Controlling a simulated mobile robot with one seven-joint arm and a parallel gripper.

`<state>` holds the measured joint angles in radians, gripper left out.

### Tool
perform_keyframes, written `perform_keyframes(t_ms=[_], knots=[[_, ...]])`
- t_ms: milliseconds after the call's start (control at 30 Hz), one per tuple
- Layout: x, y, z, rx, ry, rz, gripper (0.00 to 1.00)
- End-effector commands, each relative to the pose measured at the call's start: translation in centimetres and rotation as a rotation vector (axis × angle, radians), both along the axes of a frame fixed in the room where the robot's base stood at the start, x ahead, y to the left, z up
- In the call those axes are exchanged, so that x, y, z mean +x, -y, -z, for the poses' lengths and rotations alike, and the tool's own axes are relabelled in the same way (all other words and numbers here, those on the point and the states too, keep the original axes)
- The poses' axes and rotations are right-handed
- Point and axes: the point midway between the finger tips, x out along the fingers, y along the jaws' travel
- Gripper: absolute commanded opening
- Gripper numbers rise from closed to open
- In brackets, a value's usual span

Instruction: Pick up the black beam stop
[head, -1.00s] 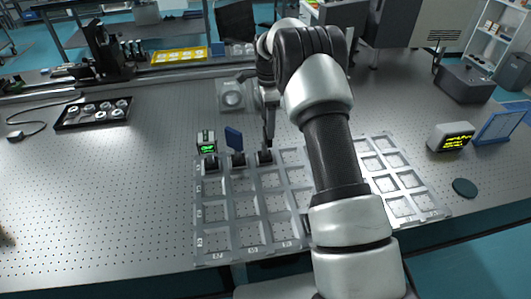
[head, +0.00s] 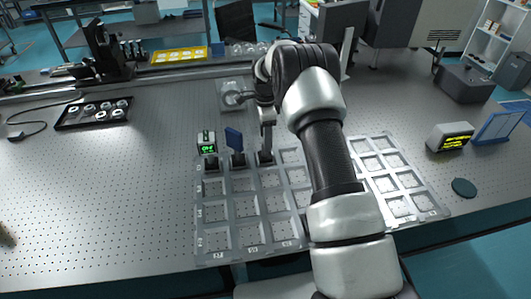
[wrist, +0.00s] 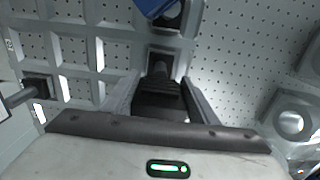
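The black beam stop (wrist: 158,97) is between the two fingers of my gripper (wrist: 160,98) in the wrist view. Its dark base (head: 265,158) sits in a back-row compartment of the grey grid tray (head: 273,250). In the head view my gripper (head: 266,143) points down right over that base and hides most of the beam stop. The fingers stand apart, one on each side of the black body, and look open. Whether they touch it is hard to see.
A blue plate on a dark mount (head: 234,139) stands in the compartment just left. Farther left is a small device with a green display (head: 206,146). A grey mount with a round opening (head: 232,95) stands behind.

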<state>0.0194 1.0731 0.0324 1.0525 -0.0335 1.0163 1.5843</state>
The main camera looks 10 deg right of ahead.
Motion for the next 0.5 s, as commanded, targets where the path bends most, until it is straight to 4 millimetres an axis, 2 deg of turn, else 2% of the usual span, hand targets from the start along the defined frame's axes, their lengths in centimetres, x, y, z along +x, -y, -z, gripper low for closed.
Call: perform_keyframes(t_ms=[33, 300, 500], knots=[[0.01, 0.00, -0.02, 0.000, 0.000, 0.000, 0.45], [0.01, 0.01, -0.05, 0.000, 0.000, 0.000, 0.00], [0.09, 0.01, -0.19, 0.000, 0.003, 0.000, 0.00]])
